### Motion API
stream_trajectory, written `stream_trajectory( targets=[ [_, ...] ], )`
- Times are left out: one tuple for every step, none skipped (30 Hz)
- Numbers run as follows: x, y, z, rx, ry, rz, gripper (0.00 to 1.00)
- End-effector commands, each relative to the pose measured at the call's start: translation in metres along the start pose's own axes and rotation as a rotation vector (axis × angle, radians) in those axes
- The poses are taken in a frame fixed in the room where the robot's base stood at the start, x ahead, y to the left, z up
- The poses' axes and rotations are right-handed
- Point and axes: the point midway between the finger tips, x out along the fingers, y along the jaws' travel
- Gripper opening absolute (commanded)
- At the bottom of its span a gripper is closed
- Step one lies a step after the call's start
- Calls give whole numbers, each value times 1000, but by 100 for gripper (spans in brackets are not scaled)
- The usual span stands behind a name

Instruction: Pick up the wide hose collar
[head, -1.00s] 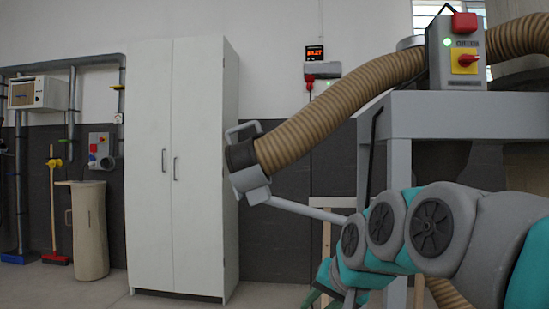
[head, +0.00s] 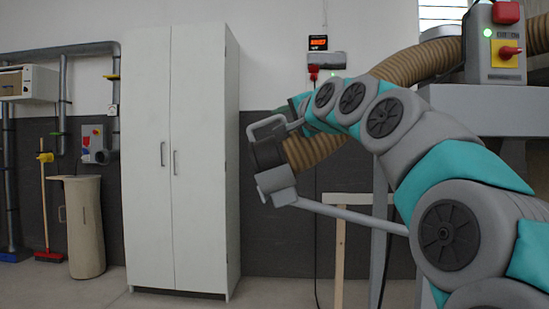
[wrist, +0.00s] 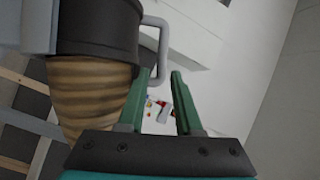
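The wide hose collar (head: 265,151) is a dark ring on the end of a ribbed tan hose, with a grey loop handle (head: 250,131) above and a grey bracket below. In the wrist view the dark collar (wrist: 97,32) fills the upper left, with its handle (wrist: 160,52) at its right side. My gripper (wrist: 160,74) is open and empty. Its two green fingers point toward the handle, with the left finger close beside the collar. I cannot tell whether anything touches. In the head view my gripper (head: 297,104) is beside the handle, partly hidden by my arm.
A grey support arm (head: 350,213) holds the collar's bracket. The hose (head: 415,62) runs behind my arm to a grey machine with a control box (head: 495,45). A tall white cabinet (head: 180,160) stands left. Small coloured items (wrist: 160,105) show beyond my fingers.

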Motion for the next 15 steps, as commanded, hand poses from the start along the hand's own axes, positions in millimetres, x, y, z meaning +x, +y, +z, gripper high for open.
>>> stream_trajectory(
  targets=[
    [4, -1, 0, -1, 0, -1, 33],
    [5, -1, 0, -1, 1, -2, 33],
    [6, -2, 0, -1, 1, -2, 33],
    [7, -1, 0, -1, 1, -2, 33],
    [8, -2, 0, -1, 1, -2, 33],
    [10, -2, -1, -1, 1, -1, 33],
    [11, -2, -1, -1, 1, -1, 33],
    [14, -2, -1, -1, 0, 0, 33],
    [17, -1, -1, -1, 0, 1, 33],
    [20, -1, -1, -1, 0, 2, 33],
    [24, -1, -1, -1, -1, 3, 33],
    [28, -1, -1, -1, -1, 3, 33],
    [31, -2, -2, -1, 0, 2, 33],
    [34, -3, -2, -2, 0, 1, 33],
    [37, -4, -3, -2, 1, 0, 33]
  ],
)
